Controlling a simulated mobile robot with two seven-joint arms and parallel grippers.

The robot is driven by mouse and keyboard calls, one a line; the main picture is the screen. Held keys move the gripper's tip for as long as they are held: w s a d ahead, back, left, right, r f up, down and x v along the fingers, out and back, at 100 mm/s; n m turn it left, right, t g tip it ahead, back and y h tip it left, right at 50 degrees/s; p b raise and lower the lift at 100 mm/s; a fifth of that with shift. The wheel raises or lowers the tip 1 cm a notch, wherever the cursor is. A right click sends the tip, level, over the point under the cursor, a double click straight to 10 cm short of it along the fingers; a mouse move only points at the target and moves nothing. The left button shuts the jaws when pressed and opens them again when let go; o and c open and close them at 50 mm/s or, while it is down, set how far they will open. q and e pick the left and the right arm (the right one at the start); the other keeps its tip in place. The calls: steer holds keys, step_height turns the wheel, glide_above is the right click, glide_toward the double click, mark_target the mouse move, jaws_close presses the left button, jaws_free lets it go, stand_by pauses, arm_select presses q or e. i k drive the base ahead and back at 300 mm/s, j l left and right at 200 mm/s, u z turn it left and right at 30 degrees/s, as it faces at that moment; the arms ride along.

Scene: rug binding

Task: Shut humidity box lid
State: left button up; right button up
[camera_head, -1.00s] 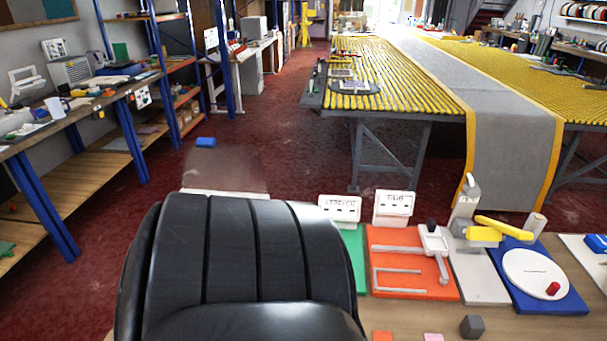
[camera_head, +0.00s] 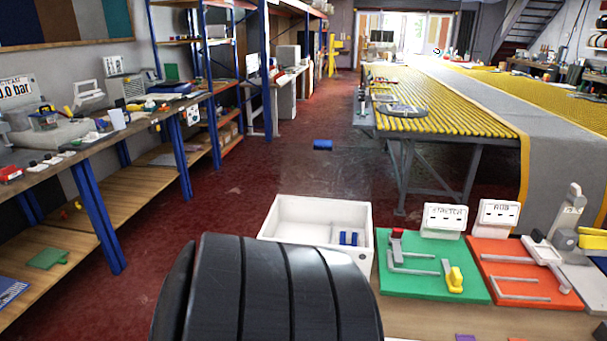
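An open white box (camera_head: 267,231), which looks like the humidity box, stands at the near table's far left corner. Small blue pieces (camera_head: 348,238) sit inside it at the right. A faint see-through panel (camera_head: 335,172) shows above its back edge and looks like its raised lid, though its outline is hard to make out. A large black ribbed shape covers the bottom middle and hides part of the box's front. Neither of my grippers is in view.
Right of the box are a green board (camera_head: 425,278) with a yellow clamp (camera_head: 455,279) and an orange board (camera_head: 510,295). Two white labelled blocks stand behind them. A workbench (camera_head: 140,130) runs along the left.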

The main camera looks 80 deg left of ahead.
mark_target(319, 144)
steer(key=k+j, duration=0.5)
steer(key=k, duration=0.15)
steer(key=k+j, duration=0.5)
steer(key=k, duration=0.15)
steer(key=j+z, duration=0.15)
steer(key=j, duration=2.15)
steer(key=k, duration=0.05)
